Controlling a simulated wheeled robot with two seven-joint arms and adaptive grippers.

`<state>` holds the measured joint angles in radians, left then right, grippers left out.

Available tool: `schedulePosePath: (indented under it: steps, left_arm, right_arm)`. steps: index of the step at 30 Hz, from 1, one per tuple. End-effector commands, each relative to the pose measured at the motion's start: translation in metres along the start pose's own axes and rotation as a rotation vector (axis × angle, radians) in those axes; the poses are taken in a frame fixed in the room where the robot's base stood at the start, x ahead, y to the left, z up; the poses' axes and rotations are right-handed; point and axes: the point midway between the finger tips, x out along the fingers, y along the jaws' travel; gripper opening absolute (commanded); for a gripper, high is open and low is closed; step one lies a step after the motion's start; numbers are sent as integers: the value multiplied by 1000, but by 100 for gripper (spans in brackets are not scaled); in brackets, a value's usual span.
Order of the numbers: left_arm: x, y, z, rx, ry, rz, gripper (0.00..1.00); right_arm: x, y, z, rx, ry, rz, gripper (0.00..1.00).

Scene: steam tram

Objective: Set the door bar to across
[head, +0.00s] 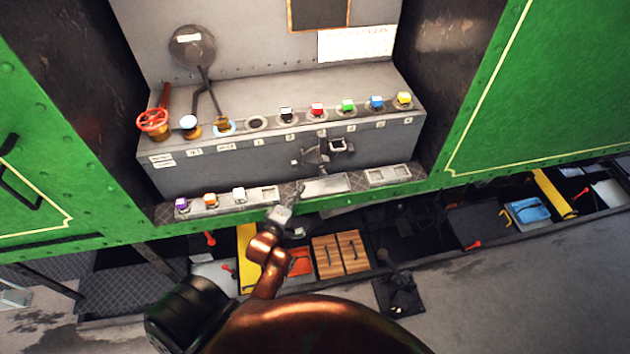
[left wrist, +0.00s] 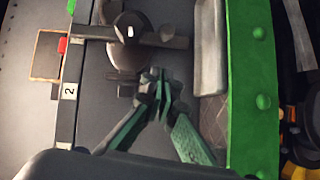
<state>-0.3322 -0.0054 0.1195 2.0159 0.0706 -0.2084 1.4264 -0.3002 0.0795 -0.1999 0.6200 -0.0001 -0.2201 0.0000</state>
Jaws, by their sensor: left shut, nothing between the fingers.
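The door bar (left wrist: 170,38) is a dark flat bar with a round boss, on the front of the grey box. In the left wrist view it runs from the label strip side toward the green sill side, so it looks upright on the box. In the head view the bar (head: 323,148) is small and dark among the door fittings. My left gripper (head: 296,192) is low in front of the box, below and left of the bar. In the left wrist view its green fingers (left wrist: 160,84) are shut and empty, a little apart from the bar in the picture. My right gripper is not in view.
Coloured buttons and a red valve wheel (head: 153,121) stand on the box top (head: 270,95). A shelf with several small blocks and shallow trays (head: 389,175) runs below the box front. The green sill (head: 360,197) lies beneath. Below it are crates and tools.

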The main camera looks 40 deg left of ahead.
Motion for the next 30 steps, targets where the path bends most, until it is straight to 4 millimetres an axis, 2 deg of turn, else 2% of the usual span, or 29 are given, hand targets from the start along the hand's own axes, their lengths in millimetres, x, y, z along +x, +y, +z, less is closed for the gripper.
schedulePosePath:
  steps: [1,6,12,18,30]
  left_arm:
    - [12,1,0,2,-1,2,0]
    - [45,1,0,1,-1,1,0]
    - [62,0,21,-1,0,-1,0]
    - [69,-1,28,0,0,-2,0]
    - [70,-1,30,-4,-1,2,0]
  right_arm:
    - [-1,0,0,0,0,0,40]
    - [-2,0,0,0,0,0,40]
    - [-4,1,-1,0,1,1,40]
    - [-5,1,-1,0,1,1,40]
    - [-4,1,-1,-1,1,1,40]
